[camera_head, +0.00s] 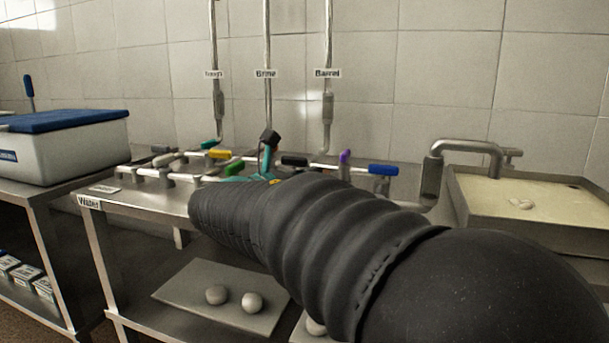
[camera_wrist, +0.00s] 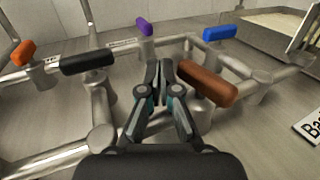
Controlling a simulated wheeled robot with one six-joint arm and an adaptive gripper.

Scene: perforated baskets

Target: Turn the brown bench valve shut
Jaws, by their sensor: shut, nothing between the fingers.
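The brown valve handle (camera_wrist: 207,84) is in the wrist view, just right of the middle, on a steel pipe fitting above the bench. It slants from upper left to lower right in the picture. I do not make it out in the head view, where my arm covers part of the bench. My gripper (camera_wrist: 160,72) is shut and empty, with its fingertips just left of the brown handle's upper-left end. I cannot tell whether they touch it. The fingers and gripper body hide part of the pipework below.
Close by are a black handle (camera_wrist: 88,62), an orange handle (camera_wrist: 22,53), a purple handle (camera_wrist: 145,27) and a blue handle (camera_wrist: 220,32). Steel pipes join them. A basin of pale liquid (camera_head: 455,185) stands at right, a blue-lidded cooler (camera_head: 70,155) at left.

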